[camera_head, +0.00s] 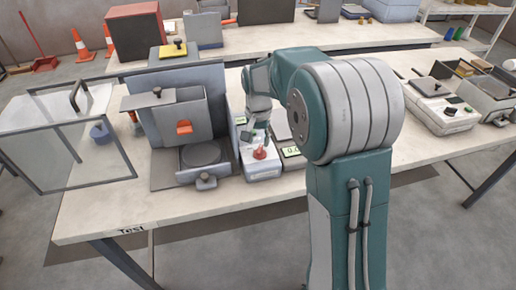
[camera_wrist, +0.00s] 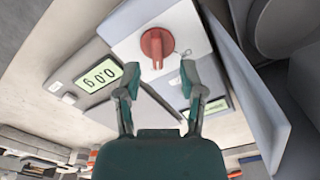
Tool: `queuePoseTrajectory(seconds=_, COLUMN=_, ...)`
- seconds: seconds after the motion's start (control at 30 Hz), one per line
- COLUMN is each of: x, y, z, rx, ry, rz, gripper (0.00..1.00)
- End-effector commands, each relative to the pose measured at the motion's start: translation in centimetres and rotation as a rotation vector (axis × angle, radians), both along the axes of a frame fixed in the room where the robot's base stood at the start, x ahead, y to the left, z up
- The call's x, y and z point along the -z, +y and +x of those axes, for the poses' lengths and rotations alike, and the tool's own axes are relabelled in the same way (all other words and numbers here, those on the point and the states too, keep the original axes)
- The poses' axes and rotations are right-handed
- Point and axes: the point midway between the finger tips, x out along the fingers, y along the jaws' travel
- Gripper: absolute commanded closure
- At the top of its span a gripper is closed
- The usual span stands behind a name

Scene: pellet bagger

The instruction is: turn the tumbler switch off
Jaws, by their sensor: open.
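A white device (camera_head: 263,170) with a red knob (camera_head: 260,153) on its top face stands on the table, left of my arm. In the wrist view the red rotary knob (camera_wrist: 157,46) is just beyond my fingertips, its ridge pointing roughly toward the gap between them. A small metallic part, possibly the tumbler switch lever (camera_wrist: 185,54), shows beside the right fingertip; its position is too small to tell. My gripper (camera_wrist: 159,80) is open and empty, its two fingers apart. In the head view my gripper (camera_head: 255,133) hangs just above the device, partly hidden by its own links.
A scale with a green display reading 0.0 (camera_wrist: 100,78) lies beside the device. A grey panelled machine (camera_head: 187,120) with a round plate stands to the left, close by. A clear-walled box frame (camera_head: 70,130) is at far left. Another white device (camera_head: 440,105) stands at right.

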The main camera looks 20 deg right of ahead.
Motion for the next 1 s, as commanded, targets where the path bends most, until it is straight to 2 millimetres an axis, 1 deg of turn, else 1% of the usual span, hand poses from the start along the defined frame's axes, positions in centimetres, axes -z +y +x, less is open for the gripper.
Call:
queuePoseTrajectory(seconds=0.03, x=1.0, y=-0.1, z=-0.1, rx=0.001, ry=0.004, rz=0.000, gripper=0.49)
queuePoseTrajectory(seconds=0.1, x=2.1, y=-0.1, z=-0.1, rx=0.001, ry=0.004, rz=0.000, gripper=0.49)
queuePoseTrajectory(seconds=0.23, x=3.6, y=0.0, z=0.0, rx=0.001, ry=0.002, rz=-0.001, gripper=0.49)
queuePoseTrajectory(seconds=0.4, x=4.3, y=0.1, z=0.0, rx=0.000, ry=0.000, rz=-0.001, gripper=0.49)
queuePoseTrajectory(seconds=0.6, x=4.3, y=0.1, z=0.0, rx=0.000, ry=0.000, rz=-0.001, gripper=0.49)
queuePoseTrajectory(seconds=0.63, x=4.3, y=0.1, z=0.0, rx=0.000, ry=0.000, rz=-0.001, gripper=0.57)
queuePoseTrajectory(seconds=0.67, x=4.3, y=0.1, z=0.0, rx=0.000, ry=0.000, rz=-0.001, gripper=0.71)
queuePoseTrajectory(seconds=0.7, x=4.3, y=0.0, z=0.0, rx=0.000, ry=0.000, rz=-0.001, gripper=0.89)
queuePoseTrajectory(seconds=0.73, x=4.3, y=0.0, z=0.0, rx=0.000, ry=-0.001, rz=0.000, gripper=1.00)
queuePoseTrajectory(seconds=1.0, x=4.3, y=0.1, z=0.1, rx=-0.001, ry=-0.002, rz=-0.001, gripper=1.00)
